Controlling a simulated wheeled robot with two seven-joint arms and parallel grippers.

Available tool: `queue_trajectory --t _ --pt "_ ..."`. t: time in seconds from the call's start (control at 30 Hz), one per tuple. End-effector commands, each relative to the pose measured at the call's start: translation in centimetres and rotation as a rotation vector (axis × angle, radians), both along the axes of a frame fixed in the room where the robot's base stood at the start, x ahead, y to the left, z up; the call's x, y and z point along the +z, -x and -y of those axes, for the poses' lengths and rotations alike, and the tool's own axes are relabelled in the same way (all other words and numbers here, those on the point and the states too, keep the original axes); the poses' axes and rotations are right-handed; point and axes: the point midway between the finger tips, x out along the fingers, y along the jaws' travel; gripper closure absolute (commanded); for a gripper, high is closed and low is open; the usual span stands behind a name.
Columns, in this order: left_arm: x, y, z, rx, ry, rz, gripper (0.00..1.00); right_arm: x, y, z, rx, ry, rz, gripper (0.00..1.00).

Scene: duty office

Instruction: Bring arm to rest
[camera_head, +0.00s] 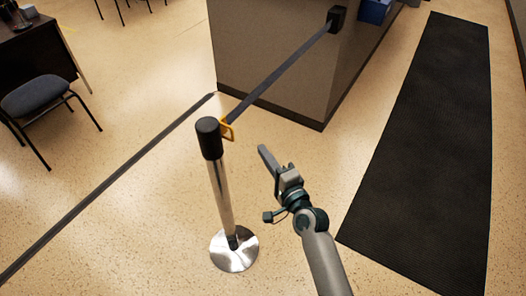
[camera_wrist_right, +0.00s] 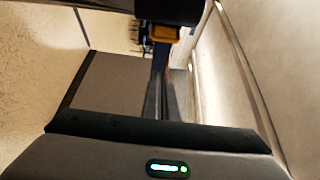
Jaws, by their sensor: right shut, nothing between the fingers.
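My right gripper (camera_head: 268,160) is in the middle of the head view, with its arm coming in from the bottom. Its fingers are shut with nothing between them. They point up and left, to the right of a chrome barrier post (camera_head: 221,195) and apart from it in the picture. In the right wrist view the gripper's two fingers (camera_wrist_right: 161,98) lie close together. My left gripper is not in view.
A dark belt (camera_head: 280,74) runs from the post's yellow clip (camera_head: 228,130) to a black holder (camera_head: 336,18) on the grey counter (camera_head: 270,60). A black mat (camera_head: 425,150) lies right. A chair (camera_head: 40,98) stands left. Open floor lies around the post.

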Motion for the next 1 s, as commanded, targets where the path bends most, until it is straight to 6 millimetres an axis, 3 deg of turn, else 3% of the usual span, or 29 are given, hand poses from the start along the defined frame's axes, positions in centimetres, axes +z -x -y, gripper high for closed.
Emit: queue_trajectory --t 0.43,0.57,0.67,0.77,1.0 --pt "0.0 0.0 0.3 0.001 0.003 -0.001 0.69 -0.1 0.0 0.0 0.0 0.002 -0.001 1.0" --pt "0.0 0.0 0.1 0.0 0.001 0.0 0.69 -1.4 0.1 0.1 -0.002 0.026 -0.015 1.0" --pt "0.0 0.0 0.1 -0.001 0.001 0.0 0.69 -3.8 0.3 0.3 -0.004 0.075 -0.043 1.0" --pt "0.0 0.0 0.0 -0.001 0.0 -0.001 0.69 -7.8 0.9 0.6 -0.003 0.155 -0.085 1.0" --pt "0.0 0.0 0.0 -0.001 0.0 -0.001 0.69 -21.1 4.8 2.3 0.034 0.44 -0.227 1.0"
